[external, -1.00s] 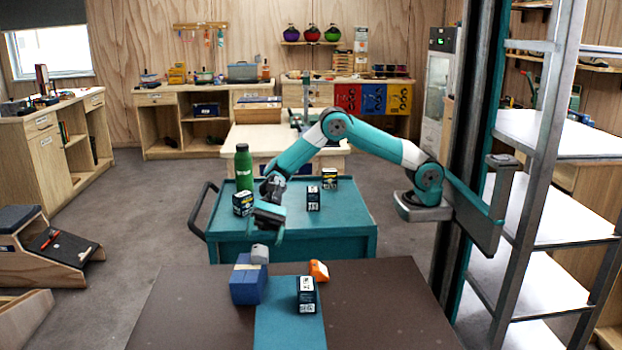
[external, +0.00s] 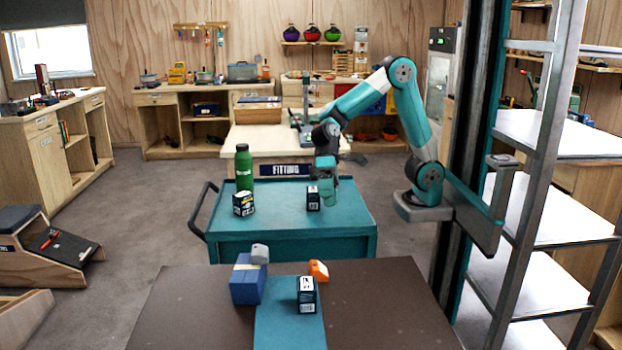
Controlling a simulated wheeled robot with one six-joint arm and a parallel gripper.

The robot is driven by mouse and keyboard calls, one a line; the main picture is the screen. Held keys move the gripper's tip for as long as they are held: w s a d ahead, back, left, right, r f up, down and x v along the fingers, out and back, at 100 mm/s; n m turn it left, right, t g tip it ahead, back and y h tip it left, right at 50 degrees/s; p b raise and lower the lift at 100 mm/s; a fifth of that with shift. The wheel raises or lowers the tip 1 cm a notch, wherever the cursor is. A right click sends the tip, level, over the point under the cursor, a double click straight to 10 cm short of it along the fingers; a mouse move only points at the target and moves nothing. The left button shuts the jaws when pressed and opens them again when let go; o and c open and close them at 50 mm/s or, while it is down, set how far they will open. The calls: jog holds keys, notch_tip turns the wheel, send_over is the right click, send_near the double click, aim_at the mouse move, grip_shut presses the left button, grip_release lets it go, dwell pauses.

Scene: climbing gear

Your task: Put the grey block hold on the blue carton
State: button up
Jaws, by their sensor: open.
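The blue carton (external: 246,286) stands on the brown table at the front. The grey block hold (external: 259,253) rests on top of the carton, toward its back right, and looks slightly tilted. My gripper (external: 326,200) is open over the teal cart behind the table, well away from the carton and the hold. It is beside a small dark box (external: 313,203) on the cart. I cannot tell whether it touches that box.
The brown table (external: 385,305) carries a teal strip, a black and white box (external: 306,294) and an orange piece (external: 318,271). The teal cart (external: 275,222) holds a green bottle (external: 244,168) and another small box (external: 243,204). Metal shelving (external: 545,190) stands at the right.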

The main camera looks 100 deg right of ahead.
jog(key=s+d+n+h, duration=0.2)
jog(key=s+n, duration=0.3)
jog(key=s, duration=0.4)
jog(key=s+d+n+h, duration=0.2)
jog(key=s+d+n, duration=0.2)
jog(key=s, duration=0.5)
jog(key=shift+s+f+n, duration=0.15)
jog(key=shift+f+n, duration=0.25)
jog(key=shift+n, duration=0.1)
notch_tip(320, 180, up, 9)
jog(key=p, duration=0.9)
jog(key=shift+o, duration=0.4)
